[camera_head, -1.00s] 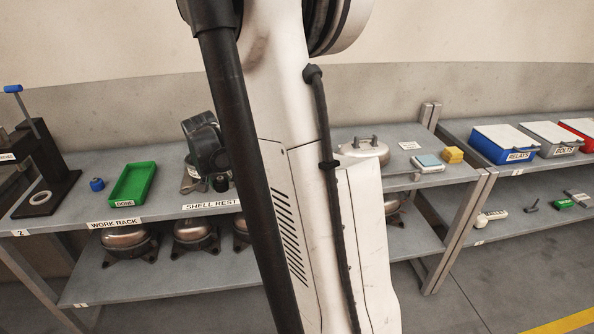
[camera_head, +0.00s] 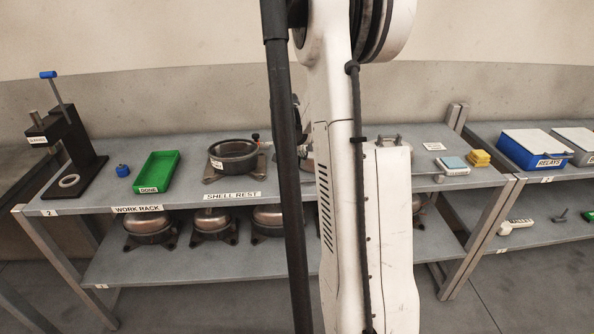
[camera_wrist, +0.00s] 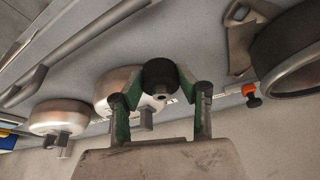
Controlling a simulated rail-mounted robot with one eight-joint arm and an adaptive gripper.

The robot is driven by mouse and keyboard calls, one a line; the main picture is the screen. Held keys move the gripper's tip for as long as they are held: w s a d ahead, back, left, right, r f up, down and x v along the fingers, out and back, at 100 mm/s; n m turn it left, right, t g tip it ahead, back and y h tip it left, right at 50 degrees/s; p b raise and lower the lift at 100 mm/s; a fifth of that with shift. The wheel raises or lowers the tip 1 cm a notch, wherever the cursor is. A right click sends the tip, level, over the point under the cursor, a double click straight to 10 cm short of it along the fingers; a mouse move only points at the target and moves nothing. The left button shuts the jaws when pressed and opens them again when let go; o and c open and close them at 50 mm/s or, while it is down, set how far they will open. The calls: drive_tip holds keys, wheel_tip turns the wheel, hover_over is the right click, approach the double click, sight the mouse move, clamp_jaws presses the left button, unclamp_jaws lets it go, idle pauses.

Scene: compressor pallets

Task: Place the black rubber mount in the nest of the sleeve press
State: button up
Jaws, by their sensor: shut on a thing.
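The black rubber mount (camera_wrist: 160,73) is a short dark cylinder with a small metal stud, seen in the wrist view. My gripper (camera_wrist: 161,88) is shut on it, with the green-sided fingers on either side. In the head view the gripper and mount are mostly hidden behind my arm. The sleeve press (camera_head: 72,140) stands at the far left of the work rack, a black frame with a blue-tipped lever. Its nest (camera_head: 69,181) is a pale ring on the press base and looks empty. The gripper is well to the right of the press.
On the rack top (camera_head: 110,190) are a blue part (camera_head: 122,171), a green DONE tray (camera_head: 157,172) and an open shell (camera_head: 233,154) on the shell rest. An orange-and-black item (camera_head: 257,138) is beside the shell. Domed shells (camera_head: 150,226) fill the lower shelf. Bins (camera_head: 533,150) stand at right.

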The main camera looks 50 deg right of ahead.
sight(296, 177)
drive_tip(key=shift+s+d+f, duration=0.1)
drive_tip(key=shift+d+f, duration=0.25)
drive_tip(key=shift+d, duration=0.3)
drive_tip(key=shift+f, duration=2)
drive_tip(key=shift+f, duration=0.2)
drive_tip(key=o, duration=1.1)
drive_tip(key=shift+o, duration=0.2)
drive_tip(key=shift+r, duration=0.15)
